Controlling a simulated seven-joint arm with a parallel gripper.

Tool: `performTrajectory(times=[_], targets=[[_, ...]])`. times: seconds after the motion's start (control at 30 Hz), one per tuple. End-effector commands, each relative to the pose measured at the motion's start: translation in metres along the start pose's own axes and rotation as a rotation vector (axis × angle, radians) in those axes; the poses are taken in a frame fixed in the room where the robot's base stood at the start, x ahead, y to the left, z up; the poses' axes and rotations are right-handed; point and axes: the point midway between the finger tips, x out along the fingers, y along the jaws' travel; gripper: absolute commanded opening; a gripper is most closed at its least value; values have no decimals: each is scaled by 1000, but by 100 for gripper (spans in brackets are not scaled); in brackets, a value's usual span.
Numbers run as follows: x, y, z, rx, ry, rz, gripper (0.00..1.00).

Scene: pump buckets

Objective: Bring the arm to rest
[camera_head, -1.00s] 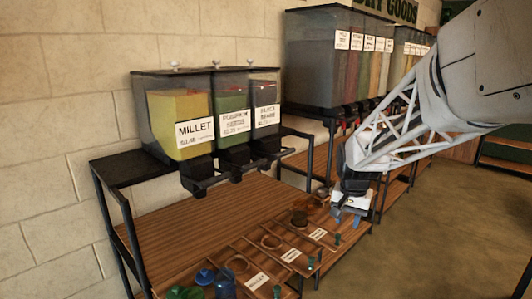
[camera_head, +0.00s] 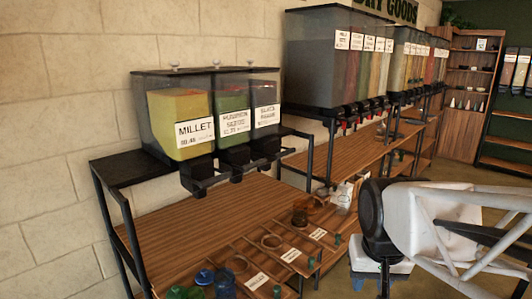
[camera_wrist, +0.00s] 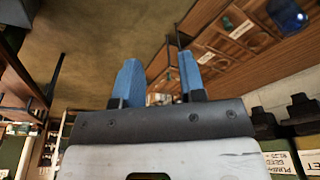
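My gripper (camera_head: 380,281) is at the lower right of the head view, in front of the wooden shelf and apart from it. Its blue fingertips point down and are partly cut off by the frame edge. In the wrist view my gripper (camera_wrist: 159,62) shows two blue fingers standing apart with a gap between them. The gripper is open, and I see nothing held in it. My white lattice arm link reaches in from the right edge of the head view.
A millet dispenser (camera_head: 181,122) stands among other bins above the wooden shelf (camera_head: 200,232). Blue jars (camera_head: 224,284), a green jar (camera_head: 178,292) and an amber jar (camera_head: 300,217) stand on the shelf. Open floor lies right of the shelves, with a cabinet (camera_head: 470,95) behind.

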Motion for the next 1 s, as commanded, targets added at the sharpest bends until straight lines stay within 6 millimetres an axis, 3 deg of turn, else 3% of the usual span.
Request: performTrajectory(times=[0.13,0.33,1.0], targets=[[-2,1,33,-47,16,-2,37],[-1,2,58,-88,28,-3,37],[0,3,65,-98,30,-3,37]])
